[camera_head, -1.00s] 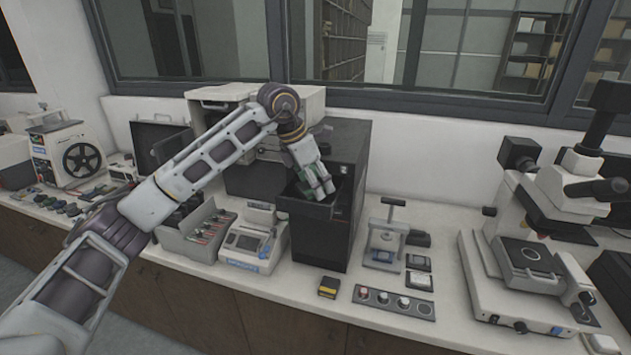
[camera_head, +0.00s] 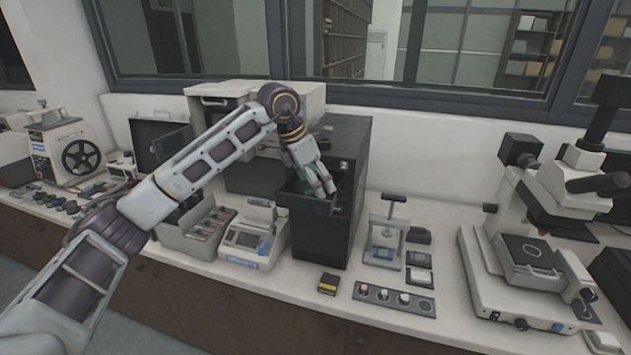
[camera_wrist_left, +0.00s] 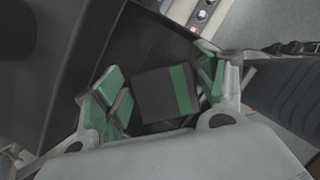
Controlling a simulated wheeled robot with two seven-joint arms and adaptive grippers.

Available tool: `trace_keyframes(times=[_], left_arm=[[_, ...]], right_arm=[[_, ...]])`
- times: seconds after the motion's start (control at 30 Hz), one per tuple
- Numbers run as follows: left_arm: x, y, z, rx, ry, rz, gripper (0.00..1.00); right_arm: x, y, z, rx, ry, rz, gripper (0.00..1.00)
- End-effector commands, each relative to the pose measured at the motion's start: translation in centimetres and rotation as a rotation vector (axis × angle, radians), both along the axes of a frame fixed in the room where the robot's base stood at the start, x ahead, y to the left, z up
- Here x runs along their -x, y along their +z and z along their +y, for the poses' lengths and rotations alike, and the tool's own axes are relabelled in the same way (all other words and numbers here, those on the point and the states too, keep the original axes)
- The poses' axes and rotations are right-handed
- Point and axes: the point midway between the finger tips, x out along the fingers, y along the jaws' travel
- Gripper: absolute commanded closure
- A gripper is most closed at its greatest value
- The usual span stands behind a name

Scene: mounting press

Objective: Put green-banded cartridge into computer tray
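The green-banded cartridge (camera_wrist_left: 165,93), a dark block with a green stripe, lies in the dark tray in the left wrist view. My left gripper (camera_wrist_left: 163,98) is open around it, with a green-padded finger on each side and narrow gaps to the block. In the head view my left gripper (camera_head: 318,182) is over the pulled-out tray (camera_head: 303,202) of the black computer (camera_head: 345,150). The cartridge is mostly hidden there by the fingers and tray wall. My right gripper is not in view.
A case of several cartridges (camera_head: 190,238) and a grey device with a screen (camera_head: 250,242) stand left of the computer. A small press (camera_head: 386,240), a yellow-marked black block (camera_head: 328,284) and a knob panel (camera_head: 394,299) are at its right and front. A microscope (camera_head: 530,265) stands far right.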

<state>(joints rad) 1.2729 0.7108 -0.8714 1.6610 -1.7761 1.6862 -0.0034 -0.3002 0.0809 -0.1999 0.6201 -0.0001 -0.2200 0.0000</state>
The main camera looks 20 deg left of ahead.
Motion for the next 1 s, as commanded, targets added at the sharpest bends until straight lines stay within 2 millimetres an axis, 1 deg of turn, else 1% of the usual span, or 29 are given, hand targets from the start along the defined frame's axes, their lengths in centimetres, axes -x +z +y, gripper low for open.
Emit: trace_keyframes(times=[0.33, 0.57, 0.6, 0.67, 1.0], left_arm=[[0.0, 0.2, 0.0, 0.000, 0.000, 0.000, 0.29], [0.0, 1.2, 0.0, 0.001, 0.000, -0.001, 0.29], [0.0, 1.5, 0.0, 0.001, 0.000, -0.001, 0.29], [0.2, 2.3, 0.3, 0.001, 0.001, -0.003, 0.29], [1.5, 6.8, 1.7, 0.000, 0.002, -0.002, 0.29]], right_arm=[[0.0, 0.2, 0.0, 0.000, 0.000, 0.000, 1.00], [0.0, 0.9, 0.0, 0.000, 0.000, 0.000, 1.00], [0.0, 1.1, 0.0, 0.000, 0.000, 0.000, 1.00], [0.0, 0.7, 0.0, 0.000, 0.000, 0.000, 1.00], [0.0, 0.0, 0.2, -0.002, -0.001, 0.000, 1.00]])
